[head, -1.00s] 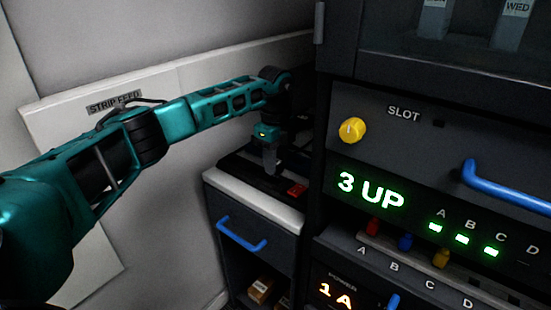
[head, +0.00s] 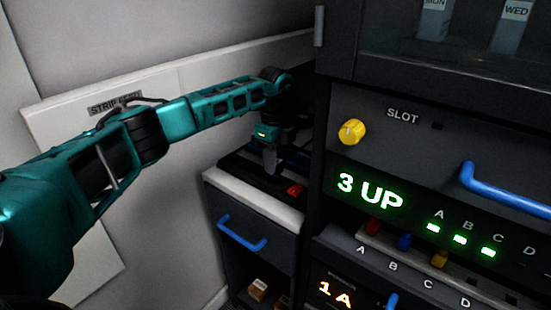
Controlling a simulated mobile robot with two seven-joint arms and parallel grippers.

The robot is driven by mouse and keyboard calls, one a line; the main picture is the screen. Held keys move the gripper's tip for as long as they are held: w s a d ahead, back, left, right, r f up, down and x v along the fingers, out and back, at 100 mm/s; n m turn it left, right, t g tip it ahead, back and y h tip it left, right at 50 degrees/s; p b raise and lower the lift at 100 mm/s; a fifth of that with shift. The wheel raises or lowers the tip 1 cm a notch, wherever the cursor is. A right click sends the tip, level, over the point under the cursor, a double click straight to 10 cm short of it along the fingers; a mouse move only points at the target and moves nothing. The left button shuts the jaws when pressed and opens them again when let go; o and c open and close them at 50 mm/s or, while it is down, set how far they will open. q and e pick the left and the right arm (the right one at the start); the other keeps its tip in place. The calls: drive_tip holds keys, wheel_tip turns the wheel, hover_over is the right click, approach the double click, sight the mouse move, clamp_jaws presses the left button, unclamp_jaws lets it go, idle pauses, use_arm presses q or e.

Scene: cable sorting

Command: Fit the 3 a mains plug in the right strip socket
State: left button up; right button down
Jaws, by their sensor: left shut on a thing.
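My left gripper (head: 270,162) is at the end of the teal arm, pointing down over the dark power strip (head: 247,171) on the small cabinet. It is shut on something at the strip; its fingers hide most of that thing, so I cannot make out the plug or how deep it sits. A red switch (head: 295,190) shows on the strip just right of the fingers. The strip's sockets are too dark and covered to tell apart. My right gripper is not in view.
The cabinet's pale top edge (head: 252,203) runs in front of the strip, above a drawer with a blue handle (head: 242,234). The dark rack panel (head: 440,150) stands close on the right. A white wall panel labelled STRIP FEED (head: 60,112) is behind my arm.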

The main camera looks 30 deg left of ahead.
use_arm(q)
drive_tip(key=shift+f, duration=0.25)
drive_tip(key=shift+f, duration=0.25)
idle(0.3)
drive_tip(key=shift+f, duration=0.2)
idle(0.5)
drive_tip(key=shift+f, duration=0.3)
idle(0.5)
drive_tip(key=shift+f, duration=0.4)
idle(0.4)
drive_tip(key=o, duration=1.2)
drive_tip(key=shift+c, duration=0.2)
